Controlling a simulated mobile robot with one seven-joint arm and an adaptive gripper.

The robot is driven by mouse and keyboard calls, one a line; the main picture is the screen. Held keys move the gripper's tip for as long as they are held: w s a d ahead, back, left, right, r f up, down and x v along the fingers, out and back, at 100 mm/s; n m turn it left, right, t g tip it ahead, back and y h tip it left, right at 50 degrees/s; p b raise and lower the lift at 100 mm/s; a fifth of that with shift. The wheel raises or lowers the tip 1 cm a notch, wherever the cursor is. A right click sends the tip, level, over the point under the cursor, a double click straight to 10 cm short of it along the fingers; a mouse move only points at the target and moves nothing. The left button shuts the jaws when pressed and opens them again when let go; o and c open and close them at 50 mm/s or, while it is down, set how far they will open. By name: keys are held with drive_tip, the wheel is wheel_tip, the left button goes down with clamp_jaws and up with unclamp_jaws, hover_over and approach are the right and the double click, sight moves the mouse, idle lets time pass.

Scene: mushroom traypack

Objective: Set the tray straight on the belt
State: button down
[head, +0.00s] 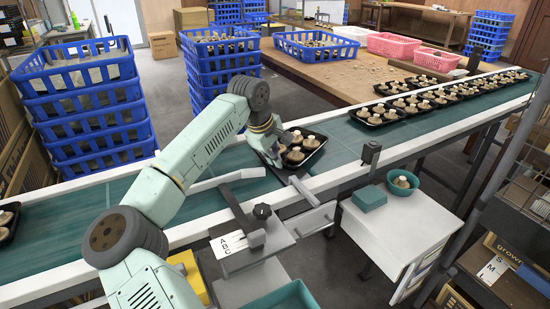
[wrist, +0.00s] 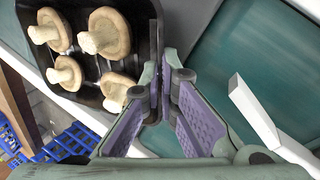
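The black tray of mushrooms (head: 313,142) sits askew on the green belt (head: 345,136), turned relative to the belt's edges. In the wrist view the tray (wrist: 121,68) shows several pale mushrooms in its cells, and one side of it lies close to or over a white belt rail. My gripper (head: 270,150) is at the tray's near left side, low over the belt. In the wrist view its purple-padded fingertips (wrist: 167,77) are close together with the tray's side wall between them. The exact contact is partly hidden by the fingers.
A line of filled trays (head: 441,97) stands farther right on the belt. Another tray (head: 7,220) is at the far left. A white guide bar (head: 228,181) reaches over the belt near my gripper. A post (head: 370,160) stands at the near rail. Blue crates (head: 222,75) are stacked behind.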

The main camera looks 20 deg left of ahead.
wheel_tip(320, 180, up, 7)
drive_tip(key=p, duration=0.4)
idle(0.6)
idle(0.8)
